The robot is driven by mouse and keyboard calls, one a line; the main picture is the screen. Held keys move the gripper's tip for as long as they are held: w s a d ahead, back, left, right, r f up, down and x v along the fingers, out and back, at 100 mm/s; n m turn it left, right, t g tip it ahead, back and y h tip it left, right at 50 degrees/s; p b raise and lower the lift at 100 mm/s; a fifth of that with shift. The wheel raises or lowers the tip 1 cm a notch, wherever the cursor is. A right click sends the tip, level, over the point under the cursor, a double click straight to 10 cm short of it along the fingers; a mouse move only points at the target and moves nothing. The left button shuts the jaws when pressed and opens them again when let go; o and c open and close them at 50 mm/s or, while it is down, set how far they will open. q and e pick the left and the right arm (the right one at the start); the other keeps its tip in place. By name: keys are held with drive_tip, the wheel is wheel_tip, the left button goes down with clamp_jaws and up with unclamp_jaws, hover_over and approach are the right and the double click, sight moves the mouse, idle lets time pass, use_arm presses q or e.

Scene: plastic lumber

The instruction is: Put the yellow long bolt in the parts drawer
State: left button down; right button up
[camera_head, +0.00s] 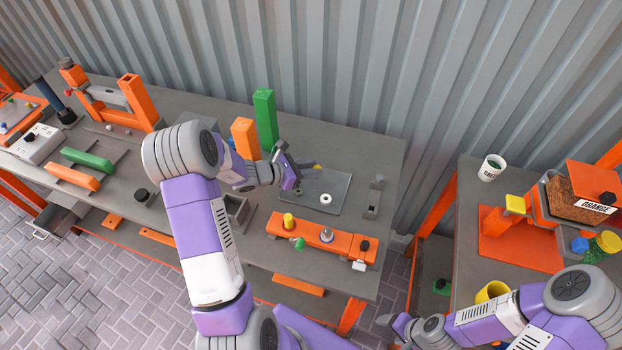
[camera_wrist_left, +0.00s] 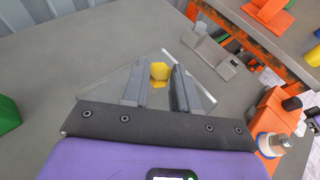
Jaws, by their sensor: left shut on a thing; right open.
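The yellow long bolt (camera_wrist_left: 159,71) sits between the fingers of my left gripper (camera_wrist_left: 157,88), its yellow head showing beyond the plate-like fingertips. A grey open drawer (camera_head: 54,222) with a handle juts out under the table's left end and appears to be the parts drawer. My right gripper (camera_head: 397,322) is open, low between the tables, and partly hidden.
The grey mat (camera_head: 340,182) holds a pale ring (camera_head: 326,198). Green (camera_head: 265,120) and orange (camera_head: 245,138) posts stand left of my left gripper. An orange beam (camera_head: 330,240) with fittings lies in front. A white-grey box (camera_head: 37,144) stands at the far left.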

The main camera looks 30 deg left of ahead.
use_arm(q)
drive_tip(key=shift+f+b, duration=0.3)
drive_tip(key=shift+f, duration=1.65)
drive_tip(key=shift+f, duration=0.1)
drive_tip(key=c, duration=1.3)
unclamp_jaws()
drive_tip(key=shift+f, duration=0.15)
drive_tip(key=o, duration=0.4)
drive_tip(key=shift+o, duration=0.2)
drive_tip(key=shift+r, duration=0.2)
